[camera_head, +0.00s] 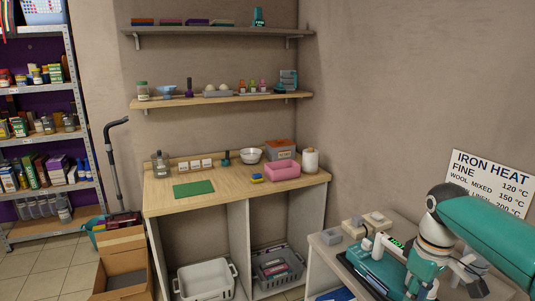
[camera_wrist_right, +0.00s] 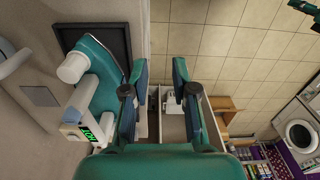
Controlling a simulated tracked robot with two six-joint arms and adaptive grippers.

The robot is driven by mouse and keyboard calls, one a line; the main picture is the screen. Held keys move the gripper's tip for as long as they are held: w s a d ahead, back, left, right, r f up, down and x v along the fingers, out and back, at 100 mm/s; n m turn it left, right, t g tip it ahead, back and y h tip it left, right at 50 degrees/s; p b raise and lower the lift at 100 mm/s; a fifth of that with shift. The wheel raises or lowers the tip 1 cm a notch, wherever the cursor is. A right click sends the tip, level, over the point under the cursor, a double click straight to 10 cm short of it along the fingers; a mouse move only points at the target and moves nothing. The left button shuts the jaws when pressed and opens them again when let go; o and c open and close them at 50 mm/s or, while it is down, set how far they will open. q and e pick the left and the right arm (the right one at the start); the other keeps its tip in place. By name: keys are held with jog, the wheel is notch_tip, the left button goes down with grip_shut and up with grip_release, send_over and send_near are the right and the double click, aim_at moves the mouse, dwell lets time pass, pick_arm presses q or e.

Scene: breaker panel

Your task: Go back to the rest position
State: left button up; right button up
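My right arm reaches in from the right in the head view, over a side counter. My right gripper (camera_wrist_right: 160,72) shows in the right wrist view with its two teal fingers apart. Nothing is between its fingertips. My left gripper does not show in the head view. A dark teal part (camera_wrist_right: 303,9) at the top right corner of the right wrist view looks like a piece of my left arm or gripper, but too little shows to tell its state.
A teal and white machine with a green display (camera_head: 397,243) stands on the side counter, close to my right arm. A workbench (camera_head: 235,194) stands at the back, under two shelves. A cardboard box (camera_head: 122,270) stands left of it. Tiled floor shows at the left.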

jog(key=s+a+f+m+y, duration=0.1)
jog(key=a+f, duration=0.4)
jog(key=f, duration=0.7)
jog(key=s+a+f+m+y, duration=0.1)
jog(key=a+f, duration=0.4)
jog(key=f, duration=0.7)
jog(key=s+a+f+m+y, duration=0.1)
jog(key=s+a+f+m, duration=0.1)
jog(key=s+a+f, duration=0.2)
jog(key=s+a+f+m, duration=0.3)
jog(key=s+f, duration=0.7)
jog(key=s, duration=0.5)
jog(key=shift+a+t+y, duration=0.3)
jog(key=shift+a+y, duration=0.1)
jog(key=shift+a, duration=0.2)
